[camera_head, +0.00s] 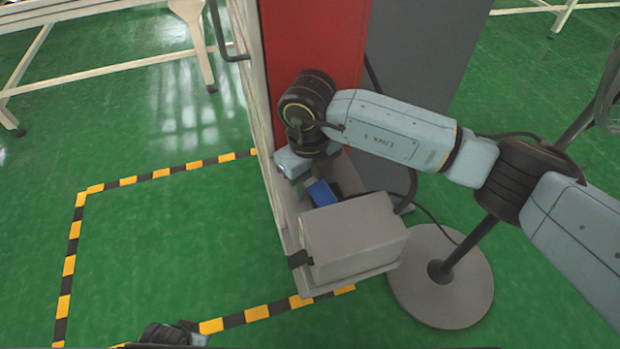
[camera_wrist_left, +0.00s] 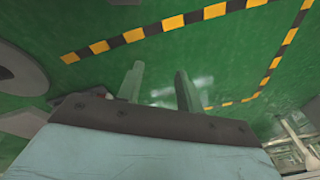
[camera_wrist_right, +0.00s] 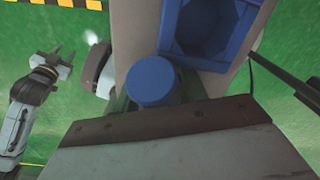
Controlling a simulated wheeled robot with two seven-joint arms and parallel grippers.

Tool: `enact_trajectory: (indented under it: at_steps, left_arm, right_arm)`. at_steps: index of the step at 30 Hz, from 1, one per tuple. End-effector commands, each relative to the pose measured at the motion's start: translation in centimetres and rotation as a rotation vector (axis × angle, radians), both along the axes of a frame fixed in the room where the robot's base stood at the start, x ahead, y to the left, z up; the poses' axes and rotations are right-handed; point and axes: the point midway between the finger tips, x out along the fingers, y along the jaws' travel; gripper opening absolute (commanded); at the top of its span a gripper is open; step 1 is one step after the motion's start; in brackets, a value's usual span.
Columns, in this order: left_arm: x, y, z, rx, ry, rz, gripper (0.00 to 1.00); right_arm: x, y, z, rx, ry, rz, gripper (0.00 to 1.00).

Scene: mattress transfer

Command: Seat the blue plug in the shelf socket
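The blue plug (camera_head: 320,192) is in my right gripper (camera_head: 316,184) beside the grey housing on the shelf (camera_head: 290,222). In the right wrist view the plug's round blue end (camera_wrist_right: 151,80) sits between the fingers, which appear shut on it. The blue socket (camera_wrist_right: 207,30) is a faceted recess in the housing, just beyond and to the right of the plug, apart from it in the picture. My left gripper (camera_head: 172,334) shows at the bottom edge of the head view. Its fingers (camera_wrist_left: 158,85) are apart and empty over the floor.
The grey box-like housing (camera_head: 352,240) stands on the shelf's near end. A red panel (camera_head: 312,45) and a dark grey cabinet (camera_head: 425,70) rise behind. A round stand base (camera_head: 440,277) with a pole is on the right. Green floor inside striped tape (camera_head: 160,240) is clear on the left.

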Motion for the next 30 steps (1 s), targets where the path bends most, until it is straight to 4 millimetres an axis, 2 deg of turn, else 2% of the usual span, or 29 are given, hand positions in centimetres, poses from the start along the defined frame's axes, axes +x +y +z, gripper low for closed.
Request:
enact_trajectory:
  at_steps: [1, 3, 14, 20, 30]
  left_arm:
    - [0.0, 0.0, 0.0, 0.000, 0.001, 0.000, 0.36]
    - [0.0, 0.0, 0.0, 0.000, 0.001, 0.000, 0.36]
    - [-0.2, 0.1, 0.0, 0.000, 0.000, 0.000, 0.36]
    - [-1.9, 0.6, -1.9, 0.004, 0.023, -0.005, 0.36]
    - [-4.9, 1.0, -4.5, 0.003, 0.046, -0.018, 0.36]
  right_arm:
    - [0.0, 0.0, 0.0, 0.000, 0.000, 0.000, 0.49]
    - [0.0, 0.0, 0.0, 0.000, 0.000, 0.000, 0.55]
    - [0.0, 0.0, 0.1, 0.002, 0.001, -0.001, 0.55]
    - [0.1, 0.3, 3.7, 0.002, -0.004, 0.001, 0.55]
    - [0.1, 0.7, 11.0, 0.001, -0.003, 0.001, 0.55]
